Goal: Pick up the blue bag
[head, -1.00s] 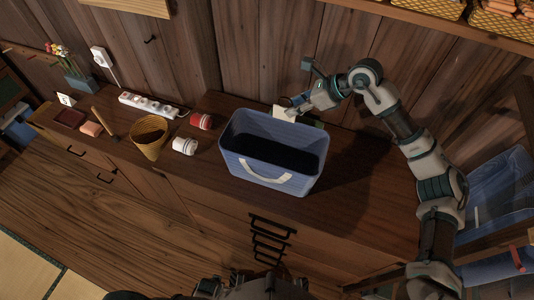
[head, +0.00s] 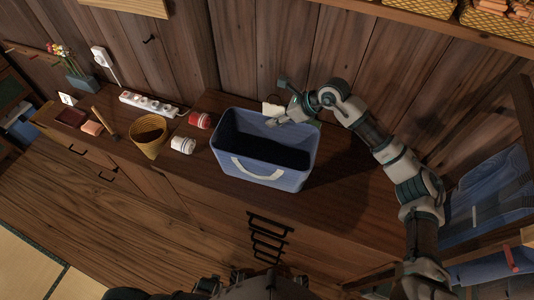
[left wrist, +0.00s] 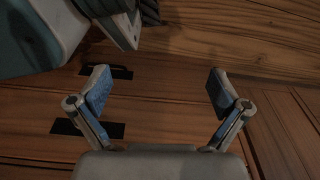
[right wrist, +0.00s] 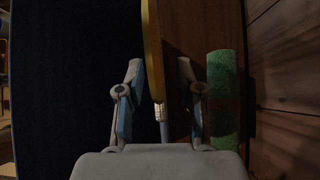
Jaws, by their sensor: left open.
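The blue bag (head: 285,180), open at the top with a pale handle on its near side, stands upright on the wooden cabinet top. Its inside looks dark and empty. My right gripper (head: 272,122) is at its back rim. In the right wrist view, the fingers of my right gripper (right wrist: 158,100) stand apart, one on each side of a yellowish strip (right wrist: 153,50), likely the bag's edge or back handle. I cannot tell whether they grip it. My left gripper (left wrist: 158,95) is open and empty above wood, away from the bag.
A white can (head: 183,144), red can (head: 200,120) and yellow basket (head: 149,140) stand left of the bag. A power strip (head: 148,104) lies behind them. A green roll (right wrist: 223,100) is beside my right fingers. The plank wall (head: 370,60) is close behind.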

